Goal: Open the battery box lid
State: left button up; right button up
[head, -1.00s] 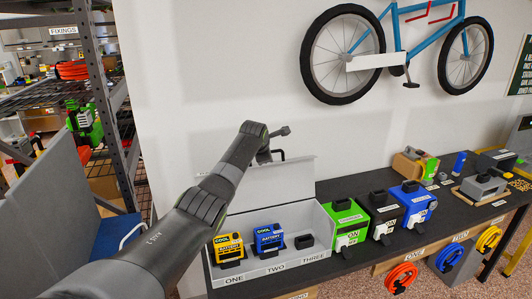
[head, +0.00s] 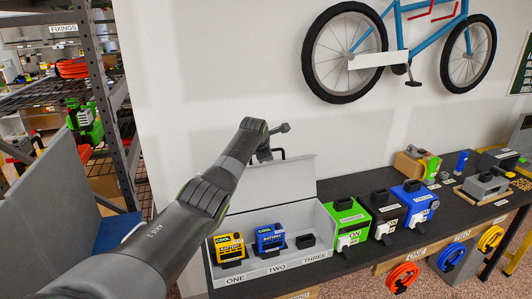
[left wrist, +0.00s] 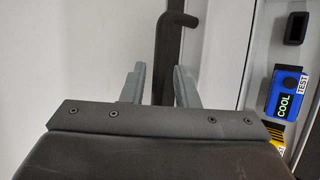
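The battery box (head: 254,273) is a pale grey box with spaces marked ONE, TWO and THREE, on the dark bench. Its lid (head: 292,180) stands raised near the wall, so the inside shows. A yellow battery (head: 229,248) sits at ONE, a blue battery (head: 269,240) at TWO; THREE has only a small dark block (head: 306,241). My left gripper (head: 272,143) is at the lid's upper left. In the left wrist view its fingers (left wrist: 160,75) are apart, with a dark hooked bar (left wrist: 168,50), seemingly the lid handle, between them. My right gripper is out of view.
Green (head: 347,222), black (head: 384,215) and blue (head: 414,204) units stand right of the box. A wall-mounted bicycle (head: 347,55) hangs above. A steel shelf rack (head: 104,95) and a grey panel (head: 50,205) are at left.

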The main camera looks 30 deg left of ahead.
pick_arm(q)
jog(key=shift+s, duration=0.1)
jog(key=shift+v, duration=1.25)
jog(key=b+v, duration=0.5)
jog(key=v, duration=0.9)
jog(key=shift+s+r, duration=0.2)
jog(key=shift+r, duration=0.15)
